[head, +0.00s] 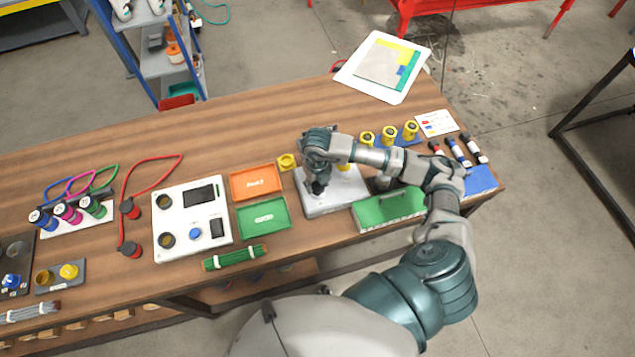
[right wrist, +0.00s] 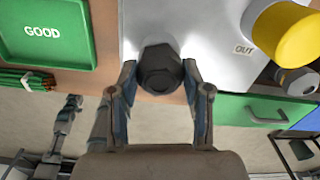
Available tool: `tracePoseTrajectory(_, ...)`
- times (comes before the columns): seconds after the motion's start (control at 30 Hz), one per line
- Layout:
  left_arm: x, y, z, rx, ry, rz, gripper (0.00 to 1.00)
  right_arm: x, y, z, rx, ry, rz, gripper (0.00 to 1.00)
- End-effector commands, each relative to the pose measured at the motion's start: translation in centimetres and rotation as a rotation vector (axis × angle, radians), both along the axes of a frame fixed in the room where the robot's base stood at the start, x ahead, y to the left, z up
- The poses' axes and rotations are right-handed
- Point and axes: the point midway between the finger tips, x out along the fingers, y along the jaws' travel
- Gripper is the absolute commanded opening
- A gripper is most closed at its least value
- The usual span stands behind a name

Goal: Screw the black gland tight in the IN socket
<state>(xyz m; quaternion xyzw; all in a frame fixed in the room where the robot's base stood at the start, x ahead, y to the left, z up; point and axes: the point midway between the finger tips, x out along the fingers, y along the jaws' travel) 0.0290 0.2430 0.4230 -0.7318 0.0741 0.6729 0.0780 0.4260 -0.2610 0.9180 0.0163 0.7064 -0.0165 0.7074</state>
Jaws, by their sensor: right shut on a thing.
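My right gripper (head: 317,184) points down over the light grey plate (head: 330,208). In the right wrist view its two fingers (right wrist: 160,88) are shut on the sides of the black gland (right wrist: 158,68), which has a dark faceted top. The gland stands at the plate's near edge. The IN socket and any IN label are hidden under the gland and gripper, so I cannot tell how deep it sits. A yellow gland (right wrist: 287,35) stands on the plate beside the OUT label (right wrist: 244,48). A small part that looks like my left gripper (right wrist: 70,108) shows low in the wrist view.
The green GOOD tray (head: 263,218) and an orange tray (head: 257,183) lie left of the plate. A green box with a handle (head: 388,208) is at the right. Several yellow parts (head: 389,133) stand behind my right arm. A green bundle (head: 234,258) lies at the front edge.

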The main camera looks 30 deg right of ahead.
Motion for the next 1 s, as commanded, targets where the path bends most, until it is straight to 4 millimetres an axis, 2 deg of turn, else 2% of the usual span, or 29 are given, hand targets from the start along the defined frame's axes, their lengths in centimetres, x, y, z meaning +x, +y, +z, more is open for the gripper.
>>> tracePoseTrajectory(0.1, 0.1, 0.0, 0.7, 0.0, -0.001, 0.0, 0.4, -0.1, 0.0, 0.1, 0.0, 0.004, -0.155, 0.15)
tracePoseTrajectory(0.27, 0.1, 0.0, 1.1, 0.0, -0.002, 0.0, 0.4, -0.1, 0.0, -0.1, 0.0, 0.004, -0.267, 0.15)
tracePoseTrajectory(0.5, 0.2, 0.0, 2.3, 0.0, -0.003, 0.0, 0.4, -0.1, 0.1, 0.0, 0.0, 0.005, -0.56, 0.15)
tracePoseTrajectory(0.77, 0.2, 0.0, 2.3, 0.0, -0.003, 0.001, 0.4, -0.1, 0.0, -0.2, -0.001, 0.005, -0.611, 0.15)
tracePoseTrajectory(0.8, 0.2, 0.0, 2.3, 0.0, -0.003, 0.001, 0.4, -0.1, 0.0, -0.2, -0.001, 0.005, -0.61, 0.51)
tracePoseTrajectory(0.9, 0.2, 0.0, 2.3, 0.0, -0.003, 0.001, 0.4, -0.1, 0.0, -0.2, -0.001, 0.005, -0.609, 0.76)
tracePoseTrajectory(1.0, 0.2, 0.0, 2.3, 0.0, -0.003, 0.001, 0.4, -0.1, 0.0, -0.2, 0.0, 0.004, -0.609, 0.78)
